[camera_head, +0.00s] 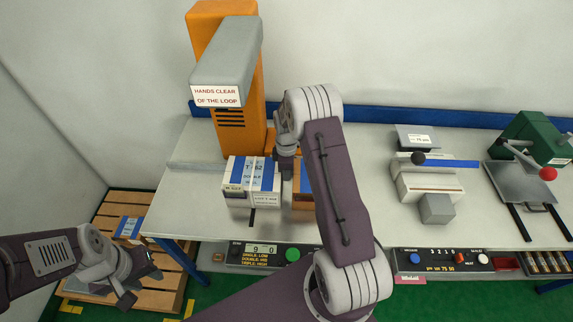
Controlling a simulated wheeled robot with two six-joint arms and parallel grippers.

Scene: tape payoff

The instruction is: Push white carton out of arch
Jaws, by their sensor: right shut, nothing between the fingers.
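A white carton (238,194) with blue bands and printed labels stands on the grey bench in front of the orange arch machine (240,135). The machine's grey head (227,55) overhangs above and behind it. My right gripper (286,172) is shut and points down at the carton's right side. I cannot tell whether it touches the carton. My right arm hides part of a brown carton (301,199) just right of the gripper. My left gripper (140,284) is open and empty, low at the left, over the pallet area.
A wooden pallet (110,218) with a blue-banded carton (129,228) stands on the floor at left. A control panel (262,254) is on the bench front. A white device (428,188) and a green press (540,140) stand at right. The bench left of the carton is clear.

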